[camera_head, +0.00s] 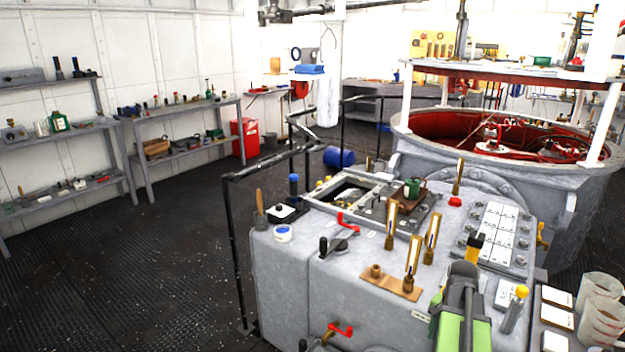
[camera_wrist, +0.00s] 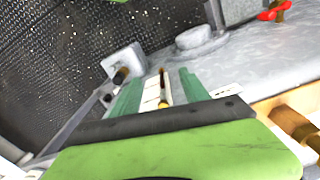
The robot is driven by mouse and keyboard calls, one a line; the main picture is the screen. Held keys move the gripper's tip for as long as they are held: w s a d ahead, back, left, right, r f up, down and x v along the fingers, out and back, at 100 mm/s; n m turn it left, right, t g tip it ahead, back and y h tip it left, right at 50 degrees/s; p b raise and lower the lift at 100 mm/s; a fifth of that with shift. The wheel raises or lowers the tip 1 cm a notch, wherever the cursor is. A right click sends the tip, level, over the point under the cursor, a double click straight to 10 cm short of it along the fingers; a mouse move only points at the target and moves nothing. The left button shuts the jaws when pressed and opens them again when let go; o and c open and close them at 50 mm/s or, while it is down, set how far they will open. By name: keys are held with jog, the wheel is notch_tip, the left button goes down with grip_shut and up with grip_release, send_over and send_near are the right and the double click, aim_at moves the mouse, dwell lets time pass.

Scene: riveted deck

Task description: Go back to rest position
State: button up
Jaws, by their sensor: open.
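My gripper (camera_wrist: 159,80) shows in the wrist view with its two green fingers spread apart. A thin rod with a yellow end (camera_wrist: 163,92) and a white plate show in the gap between the fingers; I see no finger touching them, and their distance is hard to judge. In the head view my green and dark arm is at the lower right, over the front of the grey machine (camera_head: 290,270); the fingertips are not clear there.
Upright brass-coloured cylinders (camera_head: 432,235) stand on the machine, with a red-handled crank (camera_head: 347,222) to their left. A black railing (camera_head: 235,250) runs along the left side. Dark floor (camera_head: 150,270) lies clear before the shelves (camera_head: 185,108).

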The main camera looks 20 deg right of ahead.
jog(key=w+a+n, duration=0.3)
jog(key=w+a, duration=0.2)
jog(key=a, duration=0.5)
jog(key=w+a+n, duration=0.2)
jog(key=w+a, duration=0.3)
jog(key=a, duration=0.5)
jog(key=a+n, duration=0.7)
jog(key=a, duration=1.3)
notch_tip(320, 180, up, 14)
jog(key=n+p, duration=0.1)
jog(key=p, duration=1.3)
jog(key=shift+w+d, duration=0.2)
jog(key=shift+d, duration=0.15)
jog(key=shift+c, duration=0.4)
